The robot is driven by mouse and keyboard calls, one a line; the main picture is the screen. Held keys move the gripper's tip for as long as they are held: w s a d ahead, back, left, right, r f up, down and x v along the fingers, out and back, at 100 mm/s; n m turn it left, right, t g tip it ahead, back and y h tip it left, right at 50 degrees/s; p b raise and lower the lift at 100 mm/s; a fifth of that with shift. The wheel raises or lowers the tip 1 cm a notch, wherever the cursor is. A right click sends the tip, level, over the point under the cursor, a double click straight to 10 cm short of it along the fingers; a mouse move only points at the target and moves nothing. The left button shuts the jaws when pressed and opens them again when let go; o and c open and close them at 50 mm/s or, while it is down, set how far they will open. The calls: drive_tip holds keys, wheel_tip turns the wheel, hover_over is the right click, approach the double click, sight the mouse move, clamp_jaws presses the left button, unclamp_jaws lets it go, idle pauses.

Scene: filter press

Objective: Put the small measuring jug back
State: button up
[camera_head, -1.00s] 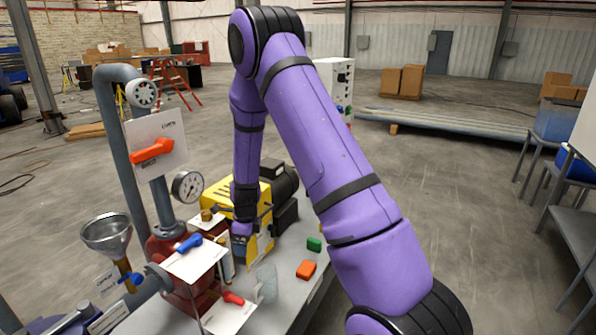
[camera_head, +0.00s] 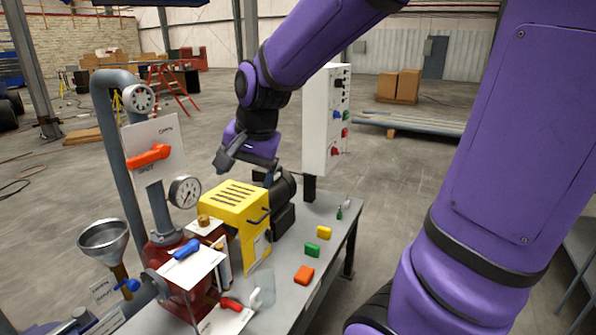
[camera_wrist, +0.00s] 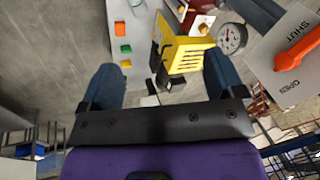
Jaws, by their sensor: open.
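A clear, see-through piece (camera_head: 262,286), which may be the small measuring jug, stands on the grey bench in the head view, below the yellow machine and beside the red lever. Its outline is faint, so I cannot tell its exact shape. My gripper (camera_head: 246,165) is in the air above and behind the yellow machine (camera_head: 235,213), well apart from the clear piece. In the wrist view my gripper (camera_wrist: 162,88) has its two fingers wide apart, with nothing held between them.
The pipe stand carries a gauge (camera_head: 185,192) and an OPEN/SHUT plate (camera_head: 153,150). A funnel (camera_head: 104,240) is at left. A white control box (camera_head: 326,120) stands behind the bench. An orange block (camera_head: 304,275) and a yellow block (camera_head: 324,232) lie on the bench's right side.

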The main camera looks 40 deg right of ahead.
drive_tip(key=s+r+n, duration=0.2)
drive_tip(key=s+n, duration=0.3)
drive_tip(key=s, duration=0.3)
drive_tip(key=s+r+n+t, duration=0.1)
drive_tip(key=s+r+n, duration=0.2)
drive_tip(key=s, duration=0.5)
drive_tip(key=shift+a+r+n+h, duration=0.3)
drive_tip(key=shift+a+n, duration=0.1)
drive_tip(key=shift+n, duration=0.5)
idle(0.6)
